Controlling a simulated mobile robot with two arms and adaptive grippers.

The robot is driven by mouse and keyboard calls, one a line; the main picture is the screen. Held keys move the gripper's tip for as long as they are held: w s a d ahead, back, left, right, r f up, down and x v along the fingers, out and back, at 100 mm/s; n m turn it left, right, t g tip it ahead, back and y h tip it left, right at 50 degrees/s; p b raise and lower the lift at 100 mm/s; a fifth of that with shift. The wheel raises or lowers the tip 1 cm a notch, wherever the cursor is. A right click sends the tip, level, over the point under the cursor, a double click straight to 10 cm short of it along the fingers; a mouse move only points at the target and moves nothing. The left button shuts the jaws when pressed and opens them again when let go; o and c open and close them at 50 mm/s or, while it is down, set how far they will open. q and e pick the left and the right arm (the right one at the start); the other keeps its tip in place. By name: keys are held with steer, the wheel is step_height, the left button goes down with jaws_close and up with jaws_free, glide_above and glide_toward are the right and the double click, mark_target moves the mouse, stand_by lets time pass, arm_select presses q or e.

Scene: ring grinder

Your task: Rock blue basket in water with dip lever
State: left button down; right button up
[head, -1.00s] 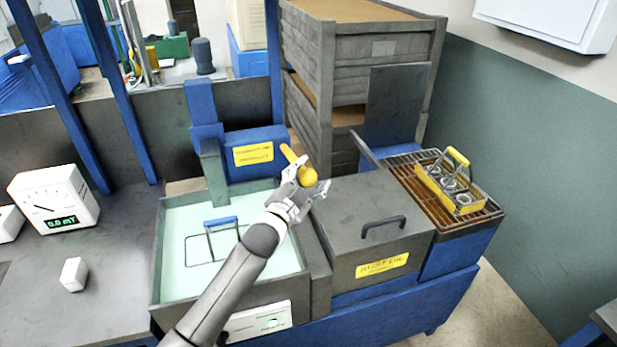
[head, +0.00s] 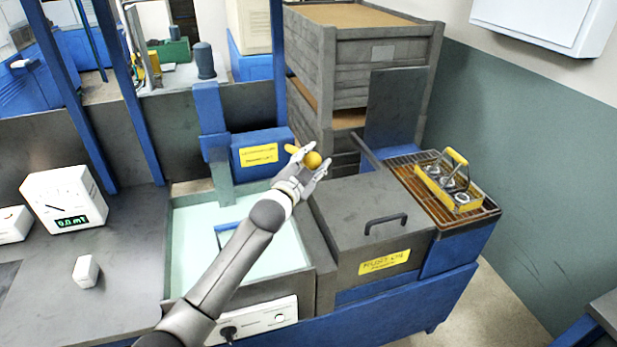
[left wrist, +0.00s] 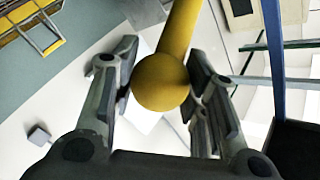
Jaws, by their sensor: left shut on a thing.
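The dip lever, a yellow rod with a round knob (head: 312,160), sticks out by the blue box behind the water tank. My left gripper (head: 303,177) is at its knob end and shut on it. In the left wrist view the yellow knob (left wrist: 160,82) sits between the two fingers (left wrist: 160,95). The blue basket shows only as a blue bar (head: 229,227) in the pale green water of the tank (head: 188,245); my left forearm hides the rest. My right gripper is not in view.
The lidded rust oil box (head: 370,225) stands right of the tank. Beyond it, a yellow carrier (head: 447,190) with metal rings rests on a grate (head: 410,165). A meter (head: 65,200) and a small white block (head: 86,271) stand on the left bench.

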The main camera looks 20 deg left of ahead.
arm_select(q)
steer(key=r, duration=0.2)
steer(key=w+a+r+p, duration=0.1)
steer(key=r, duration=0.1)
steer(key=w+r+p, duration=0.1)
steer(key=r, duration=0.1)
steer(key=shift+a, duration=0.25)
steer(key=shift+w+a+r, duration=0.45)
steer(key=shift+w+r, duration=0.15)
steer(key=shift+w, duration=0.1)
steer(key=shift+r, duration=0.25)
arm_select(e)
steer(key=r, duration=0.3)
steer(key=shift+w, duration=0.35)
arm_select(q)
steer(key=c, duration=1.1)
jaws_free()
steer(key=shift+c, duration=0.2)
steer(key=shift+o, duration=1.1)
steer(key=shift+w, duration=0.1)
steer(key=shift+o, duration=0.5)
steer(key=shift+f, duration=0.25)
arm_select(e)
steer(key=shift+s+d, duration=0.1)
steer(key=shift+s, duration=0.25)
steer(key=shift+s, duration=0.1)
